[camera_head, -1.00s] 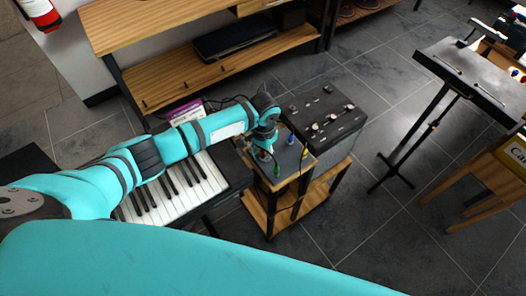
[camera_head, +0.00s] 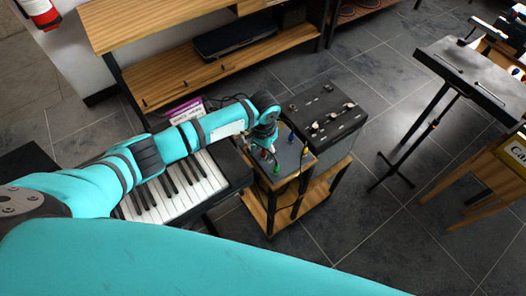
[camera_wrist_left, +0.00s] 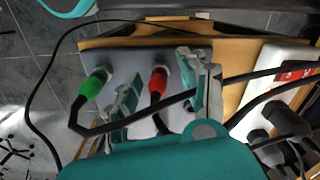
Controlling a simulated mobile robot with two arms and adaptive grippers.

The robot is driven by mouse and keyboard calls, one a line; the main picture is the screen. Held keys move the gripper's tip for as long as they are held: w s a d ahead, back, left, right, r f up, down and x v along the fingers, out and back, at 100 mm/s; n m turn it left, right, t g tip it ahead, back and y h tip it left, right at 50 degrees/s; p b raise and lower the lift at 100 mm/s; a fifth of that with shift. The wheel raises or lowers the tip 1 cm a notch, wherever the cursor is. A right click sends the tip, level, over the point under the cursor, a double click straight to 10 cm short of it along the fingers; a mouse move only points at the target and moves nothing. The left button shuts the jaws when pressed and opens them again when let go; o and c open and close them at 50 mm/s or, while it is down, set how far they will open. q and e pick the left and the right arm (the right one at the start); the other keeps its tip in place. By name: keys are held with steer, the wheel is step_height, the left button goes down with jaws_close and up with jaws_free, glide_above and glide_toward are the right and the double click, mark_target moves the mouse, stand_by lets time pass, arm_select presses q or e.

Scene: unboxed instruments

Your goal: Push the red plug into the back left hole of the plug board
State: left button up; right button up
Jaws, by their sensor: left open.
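The grey plug board (camera_head: 294,165) lies on top of a small wooden stand. My left gripper (camera_wrist_left: 160,70) is open, with one finger on each side of the red plug. The green plug (camera_wrist_left: 93,84) stands to the left in the wrist view. In the head view, a blue plug (camera_head: 291,137) and a yellow plug (camera_head: 303,151) stand farther right. My right gripper is not in view.
A black cable (camera_wrist_left: 235,78) crosses the right finger in the wrist view. A keyboard (camera_head: 185,185) lies left of the stand under my arm. A black amplifier box (camera_head: 325,115) stands behind the board.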

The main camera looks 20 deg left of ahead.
arm_select(q)
step_height(320, 180, up, 12)
steer(key=shift+f, duration=0.25)
steer(key=s+d+f+t+h, duration=0.1)
steer(key=s+d+f, duration=0.15)
steer(key=s, duration=0.35)
steer(key=s+d+f+h, duration=0.2)
steer(key=s+d, duration=0.2)
steer(key=s, duration=0.2)
steer(key=s+a+r+n+t+y, duration=0.2)
steer(key=s+a+n+t+y, duration=0.1)
steer(key=s+a, duration=0.95)
step_height(320, 180, down, 30)
steer(key=s+g+b, duration=0.2)
steer(key=s, duration=0.1)
steer(key=s+a+f+g+b, duration=0.1)
steer(key=s+a+f, duration=0.1)
steer(key=s+f, duration=1.3)
steer(key=shift+s+a+f+m, duration=0.3)
steer(key=shift+m, duration=0.1)
steer(key=shift+c, duration=0.5)
